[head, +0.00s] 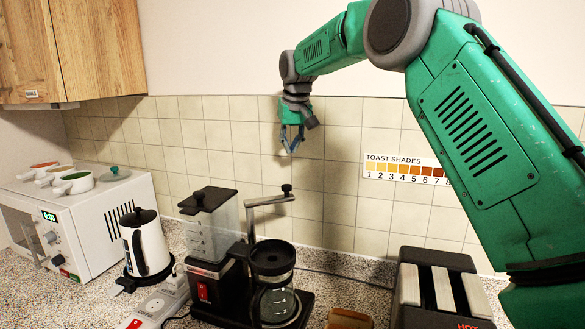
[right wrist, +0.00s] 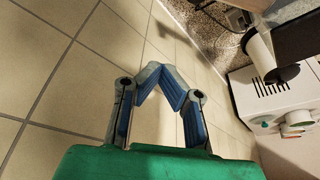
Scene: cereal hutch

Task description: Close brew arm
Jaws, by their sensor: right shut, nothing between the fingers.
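The coffee maker (head: 215,262) stands on the counter, with a clear water tank, a black filter basket and a glass carafe (head: 277,304). Its silver brew arm (head: 270,201) runs out to the right from the top of an upright post, high above the basket, with a black knob (head: 286,188) at its end. My right gripper (head: 291,149) is shut and empty in front of the tiled wall, above the brew arm in the head view and apart from it. Its fingertips meet in the right wrist view (right wrist: 158,72). My left gripper is not in view.
A white kettle (head: 146,244) and a microwave (head: 95,225) with bowls on top stand left. A power strip (head: 160,303) lies in front. A toaster (head: 440,288) stands right, below my right arm. A wooden cabinet (head: 75,45) hangs upper left.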

